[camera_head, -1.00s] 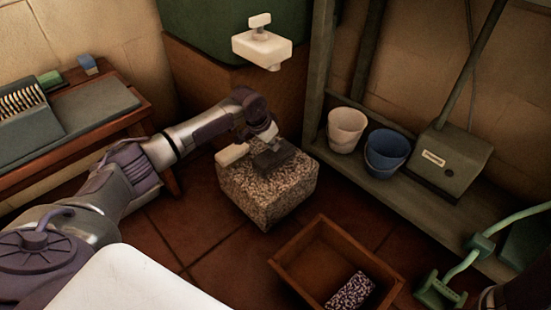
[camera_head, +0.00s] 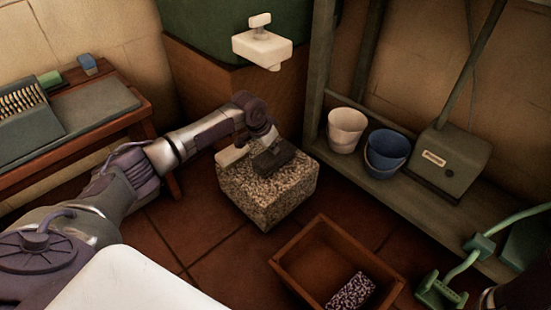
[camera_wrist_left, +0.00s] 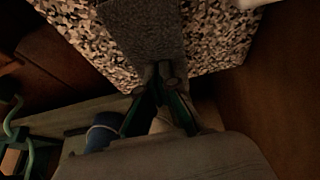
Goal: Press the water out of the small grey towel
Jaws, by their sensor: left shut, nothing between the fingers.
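The small grey towel (camera_wrist_left: 145,28) lies on top of a speckled stone block (camera_wrist_left: 212,38), seen in the left wrist view. In the head view the towel (camera_head: 281,159) is a small dark patch on the block (camera_head: 262,200), partly covered by my gripper. My left gripper (camera_head: 268,149) is low over the block, pointing down. Its fingertips (camera_wrist_left: 160,72) are shut with nothing between them, at the near end of the towel; whether they press on it I cannot tell.
A white bar (camera_head: 231,155) lies on the block's left corner. A white tap (camera_head: 262,48) juts out above. A wooden crate (camera_head: 300,240) with a speckled block (camera_head: 350,291) stands in front. White (camera_head: 346,128) and blue (camera_head: 386,152) buckets stand on the right shelf.

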